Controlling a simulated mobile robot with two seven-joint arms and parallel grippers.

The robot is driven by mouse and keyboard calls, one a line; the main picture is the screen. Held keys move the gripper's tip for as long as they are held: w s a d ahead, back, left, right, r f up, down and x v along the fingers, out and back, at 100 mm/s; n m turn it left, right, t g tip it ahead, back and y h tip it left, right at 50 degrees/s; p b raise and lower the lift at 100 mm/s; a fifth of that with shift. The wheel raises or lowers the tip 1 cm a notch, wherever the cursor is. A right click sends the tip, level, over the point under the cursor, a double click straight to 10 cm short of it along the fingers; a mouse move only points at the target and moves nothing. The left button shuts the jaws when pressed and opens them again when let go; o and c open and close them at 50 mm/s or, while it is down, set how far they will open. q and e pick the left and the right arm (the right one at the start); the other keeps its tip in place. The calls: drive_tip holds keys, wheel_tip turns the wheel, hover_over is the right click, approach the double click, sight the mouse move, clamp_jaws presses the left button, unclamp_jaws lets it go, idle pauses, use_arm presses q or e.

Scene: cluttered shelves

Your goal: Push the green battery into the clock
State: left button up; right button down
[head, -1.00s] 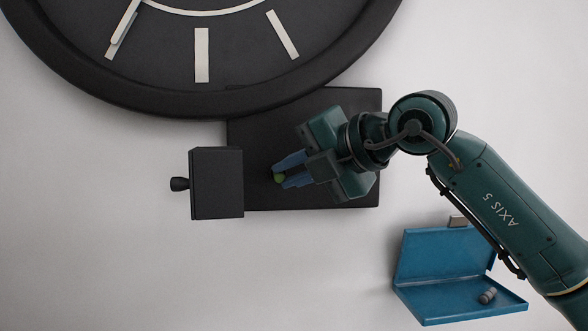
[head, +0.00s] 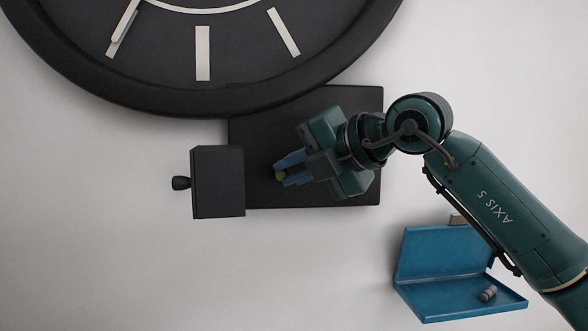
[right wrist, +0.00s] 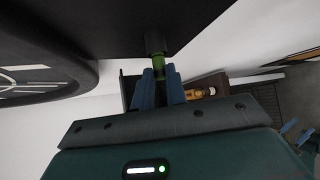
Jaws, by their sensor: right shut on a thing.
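The large dark clock (head: 202,95) hangs on the wall at the top of the head view. A black box (head: 340,100) sits below its rim, with a black cover bearing a knob (head: 217,182) at its left. My right gripper (head: 283,170) is in front of the box, its blue fingers shut on the green battery (head: 280,176). In the right wrist view, the green battery (right wrist: 158,66) sticks out past the fingertips and its dark end meets or nearly meets a dark surface (right wrist: 110,25). Whether it has entered a slot is hidden.
An open blue case (head: 430,255) is at the lower right, with a small grey battery-like piece (head: 487,294) in it. My right arm passes above and right of it. The pale wall at the lower left is clear.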

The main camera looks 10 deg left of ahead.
drive_tip(key=shift+w, duration=0.15)
drive_tip(key=c, duration=1.3)
unclamp_jaws()
drive_tip(key=shift+c, duration=0.2)
